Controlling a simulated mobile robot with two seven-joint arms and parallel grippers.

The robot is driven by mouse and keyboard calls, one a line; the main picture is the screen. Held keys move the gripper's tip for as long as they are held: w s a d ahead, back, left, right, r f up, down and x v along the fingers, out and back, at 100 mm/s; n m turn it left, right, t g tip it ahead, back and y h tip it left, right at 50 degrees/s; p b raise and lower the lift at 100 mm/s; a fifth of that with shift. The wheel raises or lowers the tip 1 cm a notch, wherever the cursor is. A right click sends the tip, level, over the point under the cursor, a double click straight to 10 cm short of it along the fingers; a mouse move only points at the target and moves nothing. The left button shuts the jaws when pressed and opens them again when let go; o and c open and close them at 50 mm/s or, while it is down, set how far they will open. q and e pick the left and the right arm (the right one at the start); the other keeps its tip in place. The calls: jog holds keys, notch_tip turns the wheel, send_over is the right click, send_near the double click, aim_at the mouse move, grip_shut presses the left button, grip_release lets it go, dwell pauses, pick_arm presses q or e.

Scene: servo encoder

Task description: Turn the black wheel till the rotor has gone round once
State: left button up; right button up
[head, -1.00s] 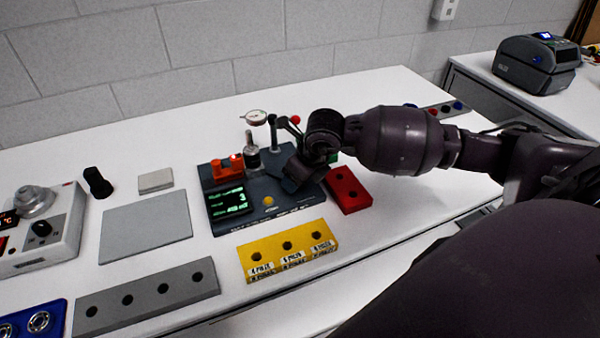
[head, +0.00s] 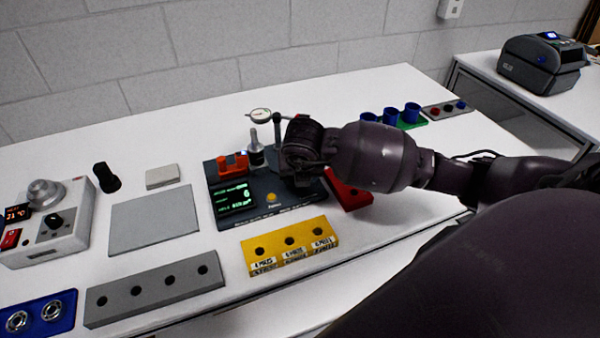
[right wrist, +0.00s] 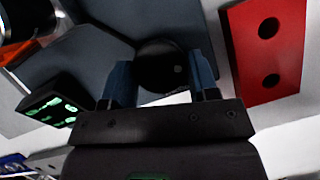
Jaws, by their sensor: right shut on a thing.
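The dark test stand (head: 222,172) stands mid-table with a lit screen (head: 234,197), which seems to read 6. The rotor (head: 256,153), a metal spindle on a dark round body, stands at its back beside a dial gauge (head: 260,116). In the right wrist view the black wheel (right wrist: 160,66) sits between the two blue fingers of my right gripper (right wrist: 162,76), which is shut on it. In the head view my right wrist hides the wheel and the fingertips. My left gripper is not in view.
A red block (head: 350,194) with holes lies right of the stand, partly behind my arm. A yellow block (head: 272,246) lies in front. Blue cups (head: 390,114) stand on a green tray behind my arm. A grey plate (head: 153,220) lies left.

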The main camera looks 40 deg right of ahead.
jog(key=shift+r+m, duration=0.1)
jog(key=shift+m, duration=0.2)
dwell(0.4)
jog(key=o, duration=0.9)
